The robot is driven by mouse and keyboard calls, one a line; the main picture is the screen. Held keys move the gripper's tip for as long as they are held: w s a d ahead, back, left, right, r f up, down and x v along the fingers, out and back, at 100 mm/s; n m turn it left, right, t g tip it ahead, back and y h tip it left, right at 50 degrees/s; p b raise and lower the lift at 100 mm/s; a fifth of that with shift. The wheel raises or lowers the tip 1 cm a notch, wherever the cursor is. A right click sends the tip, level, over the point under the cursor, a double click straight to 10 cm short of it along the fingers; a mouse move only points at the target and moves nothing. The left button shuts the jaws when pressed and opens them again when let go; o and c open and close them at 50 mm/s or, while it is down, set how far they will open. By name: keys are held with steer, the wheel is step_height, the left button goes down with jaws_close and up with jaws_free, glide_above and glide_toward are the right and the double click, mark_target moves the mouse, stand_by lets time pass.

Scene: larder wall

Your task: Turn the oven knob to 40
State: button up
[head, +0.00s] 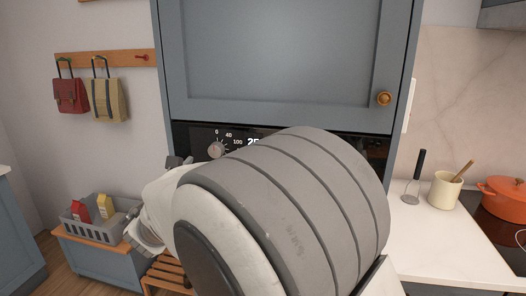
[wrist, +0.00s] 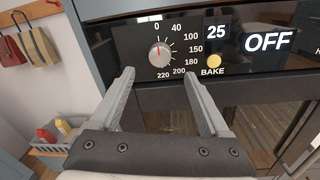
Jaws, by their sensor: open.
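The oven knob (wrist: 160,55) is a round, light grey dial on the black oven panel. Its red mark points up, close to the 0, in the wrist view. The printed numbers 0, 40, 100, 150, 180, 200 and 220 run around it. In the head view the knob (head: 216,149) shows just left of my arm, which hides much of the panel. My gripper (wrist: 158,78) is open and empty. Its two fingers point at the panel below the knob, one to each side, and do not appear to touch it.
The display reads 25 and OFF (wrist: 269,41), with a yellow BAKE light (wrist: 214,61). A blue cupboard door (head: 280,60) is above the oven. A grey basket (head: 95,222) stands at left. A worktop (head: 440,245) is at right.

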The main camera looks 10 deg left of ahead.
mark_target(214, 152)
steer(key=w, duration=0.8)
steer(key=shift+p, duration=0.4)
steer(key=shift+c, duration=0.3)
jaws_close()
